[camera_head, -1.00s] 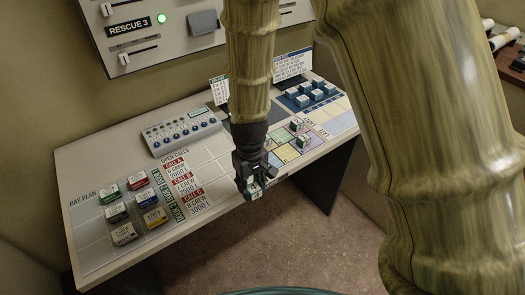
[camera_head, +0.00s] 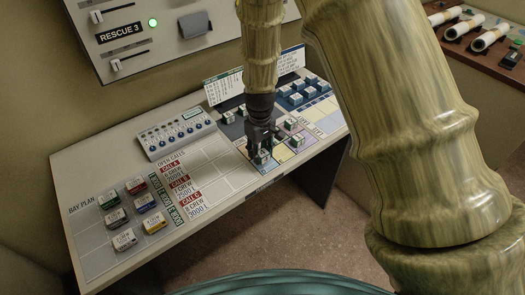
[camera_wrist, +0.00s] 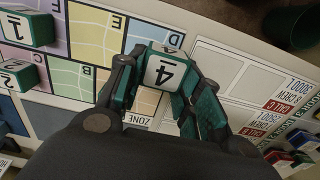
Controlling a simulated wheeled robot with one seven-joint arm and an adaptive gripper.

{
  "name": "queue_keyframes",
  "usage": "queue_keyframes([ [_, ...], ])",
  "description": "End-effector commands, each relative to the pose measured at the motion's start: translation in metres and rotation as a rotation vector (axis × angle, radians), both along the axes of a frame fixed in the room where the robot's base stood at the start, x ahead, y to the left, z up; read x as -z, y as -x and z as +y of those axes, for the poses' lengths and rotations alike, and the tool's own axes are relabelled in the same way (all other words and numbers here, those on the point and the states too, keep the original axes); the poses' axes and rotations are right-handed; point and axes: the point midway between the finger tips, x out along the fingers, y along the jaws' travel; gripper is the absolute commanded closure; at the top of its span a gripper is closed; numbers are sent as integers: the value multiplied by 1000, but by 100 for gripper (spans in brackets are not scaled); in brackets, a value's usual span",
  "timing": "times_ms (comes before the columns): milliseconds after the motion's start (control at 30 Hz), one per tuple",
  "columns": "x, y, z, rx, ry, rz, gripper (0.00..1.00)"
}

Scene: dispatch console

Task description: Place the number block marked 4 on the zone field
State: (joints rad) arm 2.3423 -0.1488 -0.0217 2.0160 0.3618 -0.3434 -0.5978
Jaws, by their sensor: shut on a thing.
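My gripper (camera_head: 261,146) is shut on the number block marked 4 (camera_wrist: 163,73), a white-faced block with green sides. The wrist view shows the block between the two fingertips, its 4 facing the camera. The head view shows the block (camera_head: 262,158) low over the near left part of the zone field (camera_head: 282,154), a map of coloured squares. I cannot tell whether it touches the surface. In the wrist view, the zone field (camera_wrist: 95,45) shows lettered squares, including E, D and B, and the block covers part of the square by D.
Blocks marked 1 (camera_wrist: 27,28) and 2 (camera_wrist: 22,76) stand on the zone field. More blocks sit on a blue tray (camera_head: 284,100) behind. A switch box (camera_head: 176,135) and a bay plan with crew blocks (camera_head: 90,240) lie left. The open-calls grid (camera_head: 212,170) has bare space.

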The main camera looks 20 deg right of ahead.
Motion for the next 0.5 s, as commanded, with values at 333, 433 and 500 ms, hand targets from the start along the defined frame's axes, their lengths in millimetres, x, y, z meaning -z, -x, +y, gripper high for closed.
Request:
queue_keyframes([
  [333,5,-15,-12,-1,-1,1,83],
  [433,11,-15,-12,-2,0,2,83],
  [500,17,-15,-12,0,0,2,83],
])
